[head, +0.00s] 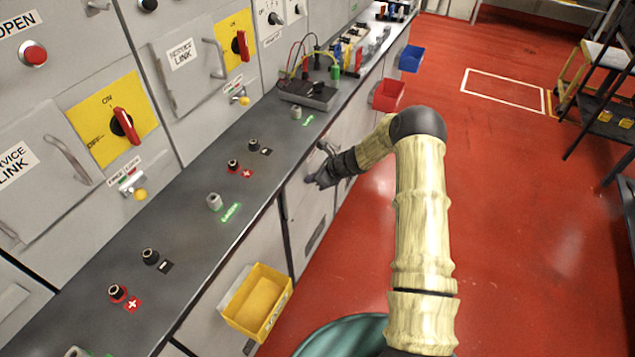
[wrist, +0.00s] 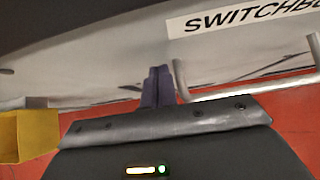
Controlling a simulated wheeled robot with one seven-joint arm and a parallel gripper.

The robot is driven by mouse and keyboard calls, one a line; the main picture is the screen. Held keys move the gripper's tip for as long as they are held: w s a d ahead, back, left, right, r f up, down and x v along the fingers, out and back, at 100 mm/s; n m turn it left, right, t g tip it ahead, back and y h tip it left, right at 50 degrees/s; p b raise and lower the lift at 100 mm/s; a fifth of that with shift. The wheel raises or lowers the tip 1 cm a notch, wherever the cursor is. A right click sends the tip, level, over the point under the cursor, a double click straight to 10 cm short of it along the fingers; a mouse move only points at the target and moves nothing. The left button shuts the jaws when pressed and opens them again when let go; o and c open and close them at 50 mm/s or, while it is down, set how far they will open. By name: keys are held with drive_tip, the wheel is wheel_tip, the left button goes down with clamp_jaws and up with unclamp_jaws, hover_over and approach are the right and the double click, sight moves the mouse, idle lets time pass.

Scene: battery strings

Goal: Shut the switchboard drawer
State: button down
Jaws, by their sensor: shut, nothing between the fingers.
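The switchboard drawer shows in the wrist view as a pale grey front (wrist: 220,62) with a white label reading "SWITCHBO…" (wrist: 245,18), cut off by the frame edge. A metal bar handle (wrist: 250,86) runs along it to the right of my fingers. My gripper (wrist: 157,78) is shut and empty, its dark fingertips at the grey front beside the handle's left end. I cannot tell whether they touch it. In the head view my gripper (head: 318,180) is at the cabinet front below the counter edge. My wrist partly hides that area, and how far the drawer stands out is unclear.
The grey counter (head: 190,235) with terminals runs along the left. A yellow bin (head: 258,300) hangs on the cabinet front nearer me. Red (head: 388,95) and blue (head: 411,58) bins hang farther along. The red floor (head: 520,230) at right is clear up to a dark rack (head: 600,110).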

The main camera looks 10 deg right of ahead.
drive_tip(key=shift+w+a+r, duration=0.15)
drive_tip(key=shift+w+a, duration=0.05)
drive_tip(key=shift+a, duration=0.05)
